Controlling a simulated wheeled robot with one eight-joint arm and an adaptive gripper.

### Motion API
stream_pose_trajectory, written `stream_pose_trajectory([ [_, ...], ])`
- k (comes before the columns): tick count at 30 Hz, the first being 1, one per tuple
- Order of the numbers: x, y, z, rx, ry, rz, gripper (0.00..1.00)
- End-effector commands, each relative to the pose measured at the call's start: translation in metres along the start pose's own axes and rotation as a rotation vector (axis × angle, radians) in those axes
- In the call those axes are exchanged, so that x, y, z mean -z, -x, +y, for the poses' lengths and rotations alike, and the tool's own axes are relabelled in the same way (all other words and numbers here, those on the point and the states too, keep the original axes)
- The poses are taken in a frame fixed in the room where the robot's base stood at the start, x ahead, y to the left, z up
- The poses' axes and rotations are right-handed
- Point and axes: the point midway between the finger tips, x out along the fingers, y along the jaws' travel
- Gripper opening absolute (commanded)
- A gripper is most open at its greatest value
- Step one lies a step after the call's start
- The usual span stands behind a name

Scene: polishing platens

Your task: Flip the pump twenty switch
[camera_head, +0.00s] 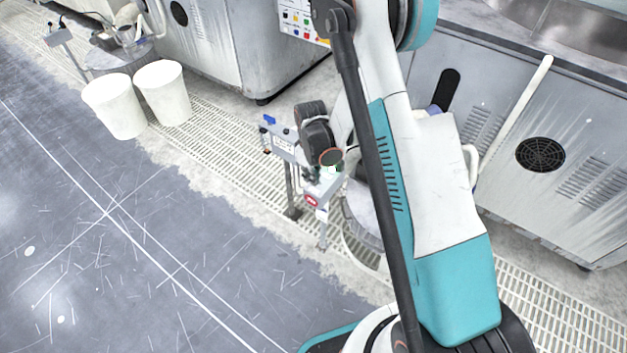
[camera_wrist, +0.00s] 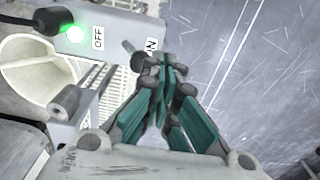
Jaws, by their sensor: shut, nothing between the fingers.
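In the wrist view a grey switch box (camera_wrist: 115,28) carries an OFF label (camera_wrist: 98,38) and an ON label (camera_wrist: 151,47). A small metallic switch lever (camera_wrist: 128,46) shows between the labels, close to my fingertips; which way it is thrown is hard to tell. A green lamp (camera_wrist: 75,36) glows on the box beside OFF. My gripper (camera_wrist: 167,66) is shut and empty, its tips at the ON end of the box; contact cannot be told. In the head view the control stand (camera_head: 284,148) is partly covered by my arm. No pump number is readable.
A red round button (camera_head: 311,200) sits on the stand's near end. Two white buckets (camera_head: 115,105) stand at left on the floor grating (camera_head: 215,135). Grey machines (camera_head: 540,110) line the back and right. The dark floor (camera_head: 120,240) at front left is clear.

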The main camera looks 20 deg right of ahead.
Motion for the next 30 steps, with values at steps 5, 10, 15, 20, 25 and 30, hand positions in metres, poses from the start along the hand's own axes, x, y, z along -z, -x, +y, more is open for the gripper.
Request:
stream_pose_trajectory([
  [5,0.0000,0.0000,0.0000,0.000,0.000,0.000,0.00],
  [10,0.0000,-0.0004,0.0000,0.000,0.000,0.000,0.00],
  [15,0.0001,-0.0026,0.0001,0.000,0.000,0.000,0.00],
  [20,0.0002,-0.0049,0.0002,0.000,0.000,0.000,0.00],
  [25,0.0002,-0.0072,0.0002,0.000,0.000,0.000,0.00],
  [30,0.0002,-0.0095,0.0001,0.000,0.000,0.000,0.00],
])
